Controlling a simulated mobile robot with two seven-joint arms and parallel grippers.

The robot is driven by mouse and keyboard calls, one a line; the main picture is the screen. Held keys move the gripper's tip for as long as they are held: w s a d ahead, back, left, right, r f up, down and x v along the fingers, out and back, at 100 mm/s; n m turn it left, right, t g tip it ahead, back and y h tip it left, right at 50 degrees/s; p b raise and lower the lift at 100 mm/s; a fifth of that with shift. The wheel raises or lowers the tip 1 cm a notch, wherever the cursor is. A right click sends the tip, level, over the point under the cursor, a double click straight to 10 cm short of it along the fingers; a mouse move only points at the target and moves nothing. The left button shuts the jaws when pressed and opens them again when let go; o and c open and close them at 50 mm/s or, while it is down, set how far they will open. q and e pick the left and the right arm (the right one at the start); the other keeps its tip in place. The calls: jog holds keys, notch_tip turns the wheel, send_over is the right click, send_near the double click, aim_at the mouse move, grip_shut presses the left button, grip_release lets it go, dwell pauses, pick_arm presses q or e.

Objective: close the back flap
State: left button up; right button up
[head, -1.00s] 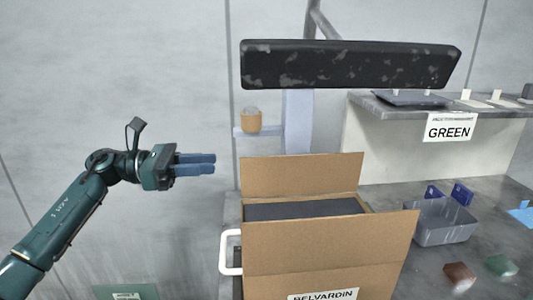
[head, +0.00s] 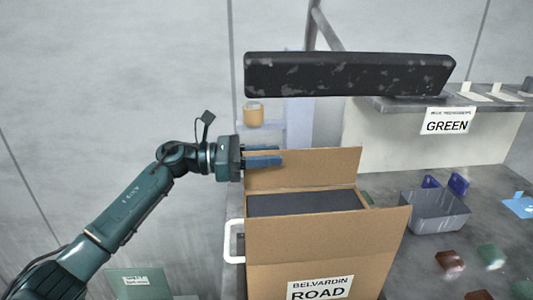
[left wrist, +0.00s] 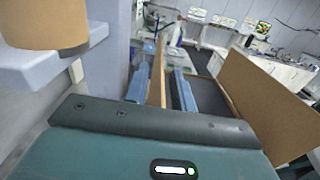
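The brown cardboard box (head: 325,249) stands on the grey bench, its label reading BELVARDIN ROAD. Its back flap (head: 325,165) stands up, leaning slightly back. My left gripper (head: 274,156) is at the flap's left end, fingers pointing right. In the left wrist view the back flap (left wrist: 157,78) runs edge-on between the two blue fingers (left wrist: 165,85). A gap shows between the flap and the right finger, so the gripper is open around it. A dark grey filling (head: 305,204) shows inside the box. The right gripper is not in view.
A black speckled bar (head: 350,74) hangs above the box. A tan cup (head: 253,114) sits on a ledge behind the gripper. A grey bin (head: 437,212) stands to the right, and a white handle (head: 232,241) to the left.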

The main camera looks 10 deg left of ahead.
pick_arm(q)
grip_shut()
dwell(1.4)
